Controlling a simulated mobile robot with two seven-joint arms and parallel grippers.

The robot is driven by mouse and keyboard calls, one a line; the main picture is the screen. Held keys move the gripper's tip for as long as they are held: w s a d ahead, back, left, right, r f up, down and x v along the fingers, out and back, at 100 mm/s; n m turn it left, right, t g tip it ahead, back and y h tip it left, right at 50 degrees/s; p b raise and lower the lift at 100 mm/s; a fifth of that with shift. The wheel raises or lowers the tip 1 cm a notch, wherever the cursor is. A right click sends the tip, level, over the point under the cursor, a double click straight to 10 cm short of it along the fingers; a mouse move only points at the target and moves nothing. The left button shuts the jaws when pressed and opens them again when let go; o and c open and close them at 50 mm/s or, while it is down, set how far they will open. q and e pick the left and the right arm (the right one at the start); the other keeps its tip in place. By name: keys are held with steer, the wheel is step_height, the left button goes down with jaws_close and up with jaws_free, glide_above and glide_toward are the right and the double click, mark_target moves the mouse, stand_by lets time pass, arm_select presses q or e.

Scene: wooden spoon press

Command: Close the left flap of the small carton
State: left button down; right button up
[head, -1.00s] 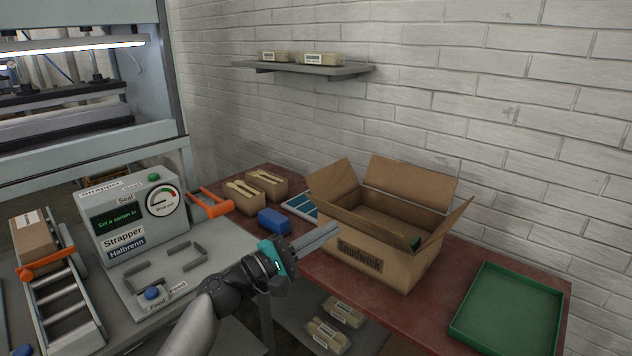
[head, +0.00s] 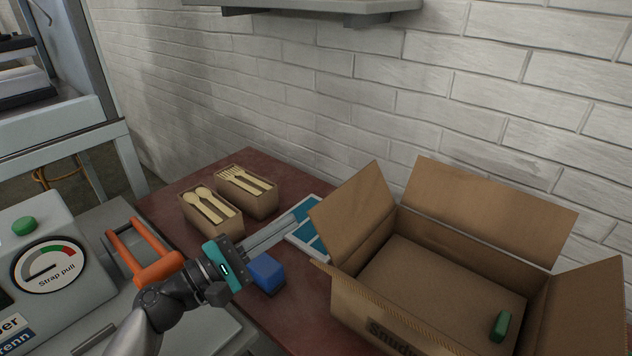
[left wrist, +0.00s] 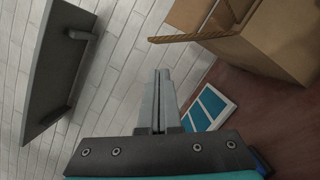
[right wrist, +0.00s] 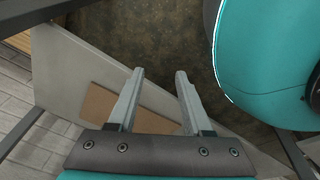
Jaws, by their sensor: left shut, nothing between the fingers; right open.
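The carton (head: 372,312) stands open on the red table at the right of the head view. Its left flap (head: 352,212) stands up and leans outward. The back flap (head: 490,215) and right flap (head: 592,312) are also up. A small green object (head: 500,326) lies inside. My left gripper (head: 318,217) is shut and empty, left of the left flap and apart from it as far as I can tell. In the left wrist view its fingertips (left wrist: 162,75) are together, with the carton (left wrist: 270,45) at upper right. My right gripper (right wrist: 158,75) is open and empty, away from the carton.
Two small boxes of wooden cutlery (head: 212,214) stand behind my left gripper. A blue block (head: 267,272) lies just below it, and a blue-and-white panel (head: 305,232) lies beside the carton. A wall shelf (head: 330,8) hangs above. The strapper's orange handle (head: 150,255) is at left.

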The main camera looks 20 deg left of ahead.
mark_target(328, 198)
arm_select(q)
steer(key=p+x, duration=0.1)
steer(key=x, duration=0.8)
steer(key=shift+w+d+r, duration=0.15)
steer(key=shift+w+d, duration=0.05)
steer(key=shift+d, duration=0.2)
arm_select(e)
steer(key=shift+s+d+f, duration=0.15)
steer(key=shift+s+d, duration=0.45)
steer(key=shift+s, duration=0.35)
arm_select(q)
steer(key=shift+s+r, duration=0.1)
steer(key=shift+r, duration=0.05)
